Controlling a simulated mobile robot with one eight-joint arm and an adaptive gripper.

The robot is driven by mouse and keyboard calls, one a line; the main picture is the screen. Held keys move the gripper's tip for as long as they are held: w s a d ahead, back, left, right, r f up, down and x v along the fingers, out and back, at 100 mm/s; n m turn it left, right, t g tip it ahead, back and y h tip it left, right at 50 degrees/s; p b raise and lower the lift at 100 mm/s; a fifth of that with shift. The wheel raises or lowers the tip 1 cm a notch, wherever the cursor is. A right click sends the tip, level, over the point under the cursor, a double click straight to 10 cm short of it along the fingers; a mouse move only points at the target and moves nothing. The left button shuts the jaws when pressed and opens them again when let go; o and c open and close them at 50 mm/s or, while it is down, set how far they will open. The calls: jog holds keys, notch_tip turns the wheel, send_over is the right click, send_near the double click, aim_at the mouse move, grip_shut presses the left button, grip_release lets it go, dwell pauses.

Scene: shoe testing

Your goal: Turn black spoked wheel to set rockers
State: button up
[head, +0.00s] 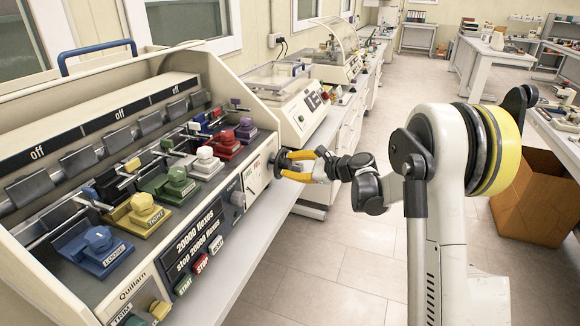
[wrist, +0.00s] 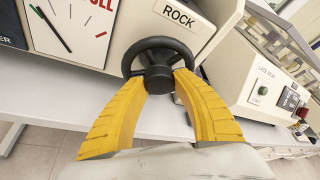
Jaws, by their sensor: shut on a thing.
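The black spoked wheel (wrist: 157,68) is mounted on the front panel of the cream machine, below a label reading ROCK. In the head view the wheel (head: 281,162) shows at the right end of the machine. My gripper (head: 296,164) has yellow fingers and reaches the wheel from the right. In the wrist view my gripper (wrist: 164,82) is shut on the wheel, with its fingertips at the hub and lower rim. Part of the lower rim is hidden by the fingers.
The machine's top holds several coloured clamp blocks, among them a blue one (head: 96,250) and a yellow one (head: 143,212). A second machine (head: 296,100) stands behind on the bench. A cardboard box (head: 535,196) is at the right. The floor (head: 320,262) between is clear.

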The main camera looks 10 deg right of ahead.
jog(key=o, duration=1.2)
jog(key=v, duration=1.2)
